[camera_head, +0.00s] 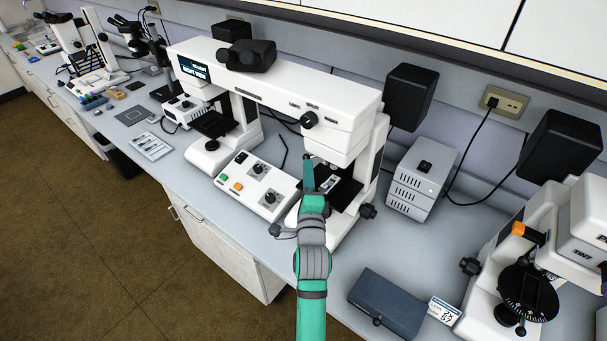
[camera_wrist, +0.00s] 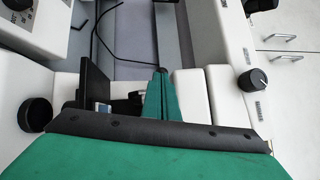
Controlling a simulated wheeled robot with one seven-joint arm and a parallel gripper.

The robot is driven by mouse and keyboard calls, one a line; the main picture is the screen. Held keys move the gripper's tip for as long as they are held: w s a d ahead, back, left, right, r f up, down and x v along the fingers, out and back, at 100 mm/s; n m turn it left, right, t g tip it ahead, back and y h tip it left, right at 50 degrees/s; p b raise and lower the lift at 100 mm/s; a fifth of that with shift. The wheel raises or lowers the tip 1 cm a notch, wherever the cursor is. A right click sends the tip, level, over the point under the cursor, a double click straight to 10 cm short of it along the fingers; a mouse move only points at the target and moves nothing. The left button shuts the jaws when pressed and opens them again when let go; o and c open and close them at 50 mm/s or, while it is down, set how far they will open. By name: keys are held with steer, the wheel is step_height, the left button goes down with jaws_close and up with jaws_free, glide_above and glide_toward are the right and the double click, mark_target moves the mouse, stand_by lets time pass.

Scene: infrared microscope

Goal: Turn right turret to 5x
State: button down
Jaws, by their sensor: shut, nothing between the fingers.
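The white infrared microscope (camera_head: 290,84) spans the bench with a left and a right station. My gripper (camera_head: 308,160) is in front of the right station, its tips just below the right head housing (camera_head: 338,135) and above the black stage (camera_head: 346,192). The right turret, under that housing, is mostly hidden and its magnification marks cannot be read. In the wrist view my gripper's green fingers (camera_wrist: 161,74) are together and empty, with a small dark part at their tips. Whether they touch the turret I cannot tell. The black stage (camera_wrist: 95,82) is beside them there.
A control box (camera_head: 257,185) with knobs stands left of my arm. A grey stacked unit (camera_head: 422,178) is to the right. A dark blue case (camera_head: 388,302) lies near the front edge. A black focus knob (camera_wrist: 35,115) and a housing knob (camera_wrist: 257,80) flank the fingers.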

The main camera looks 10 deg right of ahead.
steer(key=shift+w+a, duration=0.25)
steer(key=shift+w, duration=0.4)
steer(key=shift+w+a, duration=0.25)
steer(key=shift+w, duration=0.4)
steer(key=s+a+f, duration=0.2)
steer(key=s+a, duration=0.3)
steer(key=s, duration=0.6)
steer(key=shift+s+a, duration=0.25)
steer(key=shift+a, duration=0.1)
steer(key=shift+f, duration=0.1)
